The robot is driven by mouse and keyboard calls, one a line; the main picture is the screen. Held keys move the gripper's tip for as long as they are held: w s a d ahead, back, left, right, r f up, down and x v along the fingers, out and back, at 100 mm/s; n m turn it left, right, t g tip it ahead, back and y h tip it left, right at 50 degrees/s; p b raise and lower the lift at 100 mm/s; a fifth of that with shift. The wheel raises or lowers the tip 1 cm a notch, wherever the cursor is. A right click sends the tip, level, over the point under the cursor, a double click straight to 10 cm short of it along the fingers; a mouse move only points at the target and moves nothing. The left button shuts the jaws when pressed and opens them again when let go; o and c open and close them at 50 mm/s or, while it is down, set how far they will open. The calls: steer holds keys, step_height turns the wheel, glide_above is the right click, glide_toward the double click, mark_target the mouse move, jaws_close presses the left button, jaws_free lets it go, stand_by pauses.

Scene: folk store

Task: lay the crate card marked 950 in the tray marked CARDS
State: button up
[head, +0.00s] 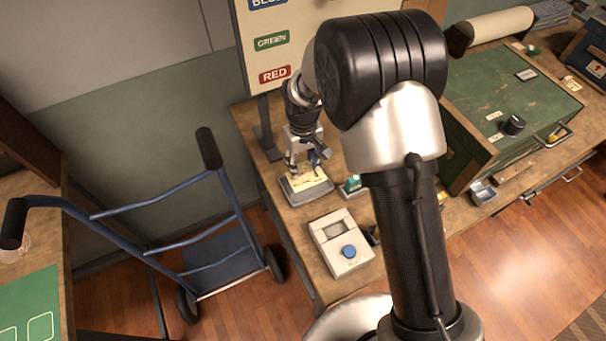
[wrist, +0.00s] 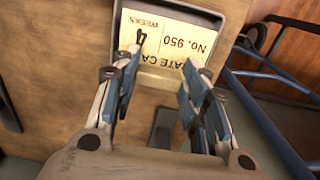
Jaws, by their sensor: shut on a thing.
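The cream crate card (wrist: 180,35) shows upside down in the wrist view, with "No. 950" and "WEEKS" printed on it. It also shows in the head view (head: 315,179). It is within the outline of a small grey tray (wrist: 236,16) at the bench's near left, which the head view shows too (head: 310,197). My gripper (wrist: 158,72) is shut on the card, one finger at each side of its lower part. In the head view my gripper (head: 308,160) points down over the tray. I cannot tell whether the card touches the tray floor. No tray marking is readable.
A grey device with a blue button (head: 342,243) and a small green-and-white box (head: 352,185) stand near the tray. A green chest (head: 510,100) is at right. A sign board (head: 270,45) stands behind. A blue hand truck (head: 215,245) is left of the bench.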

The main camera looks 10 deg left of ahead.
mark_target(303, 171)
steer(key=shift+f+b, duration=0.6)
steer(key=shift+f, duration=1.65)
steer(key=shift+f, duration=0.2)
steer(key=o, duration=0.8)
steer(key=shift+r, duration=0.15)
step_height(303, 171, up, 12)
steer(key=p, duration=0.3)
